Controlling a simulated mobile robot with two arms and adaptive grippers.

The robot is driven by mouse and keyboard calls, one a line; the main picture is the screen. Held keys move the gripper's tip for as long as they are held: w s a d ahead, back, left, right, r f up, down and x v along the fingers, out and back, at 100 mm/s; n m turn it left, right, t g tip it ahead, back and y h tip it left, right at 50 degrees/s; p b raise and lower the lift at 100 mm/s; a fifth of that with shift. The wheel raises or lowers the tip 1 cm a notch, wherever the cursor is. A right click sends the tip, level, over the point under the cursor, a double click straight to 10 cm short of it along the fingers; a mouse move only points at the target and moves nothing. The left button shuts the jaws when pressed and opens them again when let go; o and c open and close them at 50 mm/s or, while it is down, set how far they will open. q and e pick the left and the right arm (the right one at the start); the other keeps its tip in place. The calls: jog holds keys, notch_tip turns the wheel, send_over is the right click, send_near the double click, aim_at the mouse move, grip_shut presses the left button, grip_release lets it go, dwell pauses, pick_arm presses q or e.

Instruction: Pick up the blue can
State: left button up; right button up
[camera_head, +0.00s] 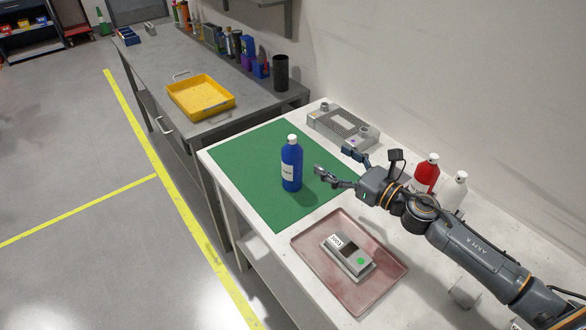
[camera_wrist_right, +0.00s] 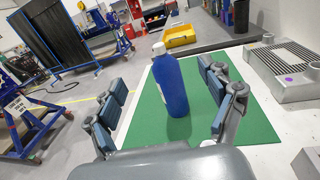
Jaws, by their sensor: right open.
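The blue can (camera_head: 291,166) looks like a blue bottle with a white cap and a white label. It stands upright on the green mat (camera_head: 252,165). In the right wrist view the blue can (camera_wrist_right: 170,86) shows between and beyond the two fingers. My right gripper (camera_head: 332,161) is open and empty, to the right of the can, with its fingers pointing toward it. A gap shows between fingers and can in the head view. My left gripper is in neither view.
A red bottle (camera_head: 425,174) and a white bottle (camera_head: 453,192) stand behind my right arm. A grey fixture (camera_head: 343,126) lies at the mat's back edge. A reddish tray (camera_head: 310,259) holding a grey device is in front. A yellow tray (camera_head: 184,102) sits on the far bench.

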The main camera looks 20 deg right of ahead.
aim_at(300, 163)
notch_tip(300, 163, down, 8)
jog(key=r+b, duration=0.1)
jog(key=b, duration=0.6)
jog(key=p+x, duration=0.1)
jog(key=x, duration=0.3)
jog(key=p+x, duration=0.1)
jog(key=x, duration=0.4)
jog(key=shift+a+f+p, duration=0.1)
jog(key=shift+f+p, duration=0.15)
jog(key=shift+p, duration=0.15)
jog(key=p+x, duration=0.1)
jog(key=x, duration=0.3)
jog(key=shift+w+a, duration=0.1)
jog(key=shift+a, duration=0.2)
jog(key=shift+w+a+f, duration=0.1)
jog(key=shift+w+f, duration=0.05)
jog(key=shift+w, duration=0.05)
jog(key=shift+s, duration=0.1)
jog(key=c, duration=1.2)
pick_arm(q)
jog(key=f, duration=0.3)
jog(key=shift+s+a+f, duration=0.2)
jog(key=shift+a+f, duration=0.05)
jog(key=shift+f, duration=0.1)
pick_arm(e)
jog(key=c, duration=0.3)
jog(key=shift+c, duration=0.2)
